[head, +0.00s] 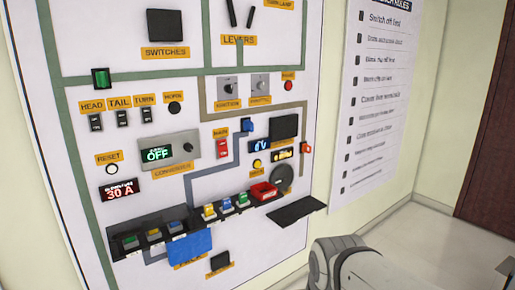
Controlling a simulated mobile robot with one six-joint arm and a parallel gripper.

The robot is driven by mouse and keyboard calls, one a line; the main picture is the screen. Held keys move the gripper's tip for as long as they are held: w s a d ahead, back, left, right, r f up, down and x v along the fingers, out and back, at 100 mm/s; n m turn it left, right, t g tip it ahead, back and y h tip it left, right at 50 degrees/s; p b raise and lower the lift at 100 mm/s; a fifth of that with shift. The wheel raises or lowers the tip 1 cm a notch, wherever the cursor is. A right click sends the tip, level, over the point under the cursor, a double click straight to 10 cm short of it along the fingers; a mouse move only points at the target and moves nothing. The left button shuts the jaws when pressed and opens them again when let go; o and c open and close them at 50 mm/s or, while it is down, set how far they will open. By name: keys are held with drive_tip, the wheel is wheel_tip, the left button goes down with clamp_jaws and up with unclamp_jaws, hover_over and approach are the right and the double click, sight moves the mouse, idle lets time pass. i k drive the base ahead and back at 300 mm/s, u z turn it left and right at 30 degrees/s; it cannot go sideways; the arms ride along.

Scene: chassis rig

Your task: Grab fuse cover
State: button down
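A white panel (95,60) with switches and labels fills the left and middle. Low on it runs a black fuse strip (156,222) holding several small coloured blocks, among them green, yellow and blue ones. A larger red block (263,191) sits at the strip's right end. A blue plate (188,247) is below the strip. No label reading fuse cover can be made out, so I cannot tell which part it is. A grey-white part of my arm shows at the bottom right, apart from the panel in the picture. My gripper's fingers are not visible.
A black shelf-like plate (297,210) juts out right of the red block. A round black dial (282,178) is just above it. A display reading 30 A (122,190) is at left. A rules sheet (378,95) hangs on the wall; a brown door (489,150) is far right.

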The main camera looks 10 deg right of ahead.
sight(127, 229)
drive_tip(key=u, duration=0.15)
drive_tip(key=i, duration=0.95)
drive_tip(key=u, duration=3.35)
drive_tip(key=k, duration=0.35)
drive_tip(key=u, duration=0.2)
